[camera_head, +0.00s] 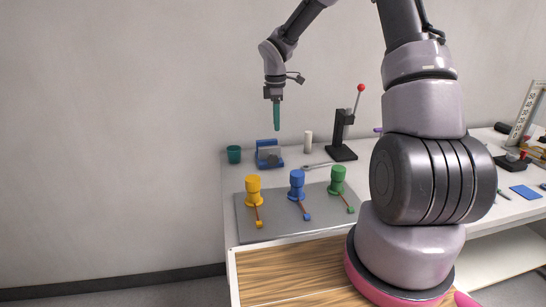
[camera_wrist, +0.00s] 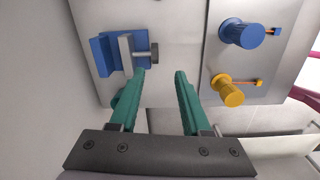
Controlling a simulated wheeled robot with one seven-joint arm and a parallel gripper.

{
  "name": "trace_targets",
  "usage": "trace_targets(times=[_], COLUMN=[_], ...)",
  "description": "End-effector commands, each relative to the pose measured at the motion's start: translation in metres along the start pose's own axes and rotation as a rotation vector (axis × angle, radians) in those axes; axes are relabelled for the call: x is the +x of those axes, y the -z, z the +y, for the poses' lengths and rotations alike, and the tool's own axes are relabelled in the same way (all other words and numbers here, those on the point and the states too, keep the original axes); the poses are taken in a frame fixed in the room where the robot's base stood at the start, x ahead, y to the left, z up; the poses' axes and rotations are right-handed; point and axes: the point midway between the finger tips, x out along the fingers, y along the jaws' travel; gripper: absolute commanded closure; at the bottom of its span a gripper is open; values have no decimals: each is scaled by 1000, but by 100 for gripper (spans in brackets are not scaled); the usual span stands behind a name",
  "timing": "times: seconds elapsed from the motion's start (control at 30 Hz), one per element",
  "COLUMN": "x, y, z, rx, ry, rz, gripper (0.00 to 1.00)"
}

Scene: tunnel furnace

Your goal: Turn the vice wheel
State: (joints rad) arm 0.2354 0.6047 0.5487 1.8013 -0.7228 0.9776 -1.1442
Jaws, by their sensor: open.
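A blue vice (camera_head: 267,144) with a grey jaw stands near the back left of the table. In the wrist view the blue vice (camera_wrist: 105,52) is at upper left, and its dark vice wheel (camera_wrist: 154,52) sticks out to its right. My gripper (camera_head: 277,129) hangs pointing down above the vice, clear of it. In the wrist view the two teal fingers of my gripper (camera_wrist: 161,73) are apart with nothing between them. The wheel lies just beyond the left fingertip in that view; I cannot tell the exact height between them.
A teal cup (camera_head: 234,154) stands left of the vice. A white cylinder (camera_head: 308,142), a wrench (camera_head: 318,166) and a black lever press (camera_head: 340,135) are to the right. Yellow (camera_head: 253,190), blue (camera_head: 297,184) and green (camera_head: 338,180) valves stand on a grey plate (camera_head: 275,226) in front.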

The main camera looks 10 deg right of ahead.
Motion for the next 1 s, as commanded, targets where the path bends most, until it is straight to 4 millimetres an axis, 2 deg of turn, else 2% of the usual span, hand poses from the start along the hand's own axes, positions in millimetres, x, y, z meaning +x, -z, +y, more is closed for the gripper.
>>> trace_targets(times=[0.03, 0.1, 0.37, 0.8, 1.0], x=[15, 27, 51, 128, 146], y=[5, 8, 13, 15, 15], z=[5, 10, 15, 11, 11], rx=[-42, -90, -146, -144, -143], ry=[16, 25, 35, 36, 34], rz=[11, 19, 29, 29, 28], gripper=[52, 52, 52, 52, 52])
